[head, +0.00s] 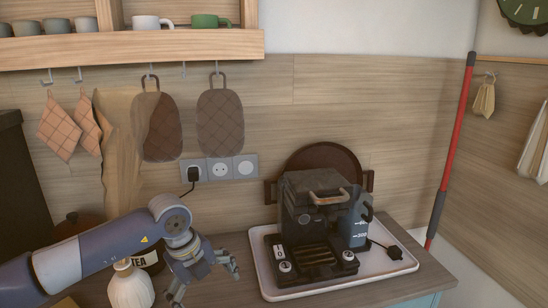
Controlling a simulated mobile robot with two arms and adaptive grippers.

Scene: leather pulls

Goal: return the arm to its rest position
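My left arm reaches in from the lower left. Its gripper (206,279) hangs over the counter, with its fingers spread apart and nothing seen between them. It is left of the coffee machine (318,212) and apart from it. A white ribbed vase (131,286) stands beside the gripper, partly behind my forearm. A dark tin marked TEA (150,260) is also partly hidden by my arm. My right arm and gripper are not in view.
The coffee machine stands on a white tray (390,270) near the counter's right edge. A wooden shelf (190,47) with cups is above, with cloths and pot holders (220,122) hanging below it. A red-handled pole (456,140) leans in the corner.

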